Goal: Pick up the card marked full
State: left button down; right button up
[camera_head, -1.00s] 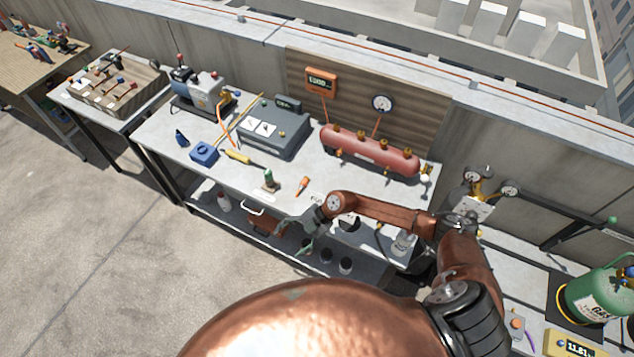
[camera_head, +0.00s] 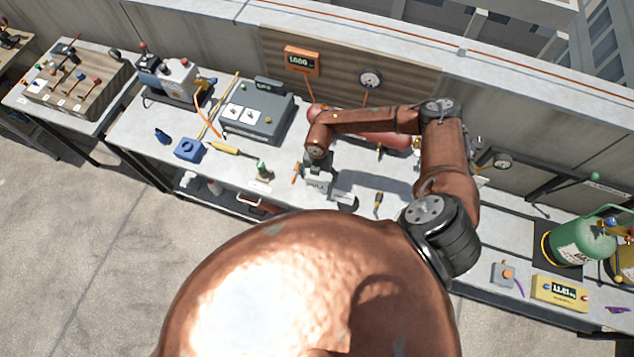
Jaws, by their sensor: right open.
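The white card marked full (camera_head: 316,187) lies on the grey workbench (camera_head: 222,165), just right of a small orange-handled tool. Its lettering shows partly. My right gripper (camera_head: 319,176) points down from the wrist, over the card's far side, and covers part of it. It is open, with nothing seen held in it. I cannot tell whether its fingertips touch the card. My left gripper is out of view.
The orange-handled tool (camera_head: 296,172) and a green-topped item (camera_head: 263,172) are left of the card. A yellow-handled tool (camera_head: 378,204) lies farther right.

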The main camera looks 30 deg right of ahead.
aim_at(317, 181)
jog(key=f, duration=0.1)
jog(key=w+f, duration=0.1)
jog(key=f, duration=0.1)
jog(key=shift+a+p, duration=0.1)
jog(key=shift+p, duration=0.25)
jog(key=shift+s+f, duration=0.3)
jog(key=shift+f, duration=0.3)
jog(key=shift+w+f, duration=0.1)
jog(key=shift+w, duration=0.05)
jog(key=shift+c, duration=1.1)
jog(key=c, duration=0.3)
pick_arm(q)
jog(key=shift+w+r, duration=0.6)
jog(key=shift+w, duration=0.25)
pick_arm(e)
jog(key=c, duration=0.3)
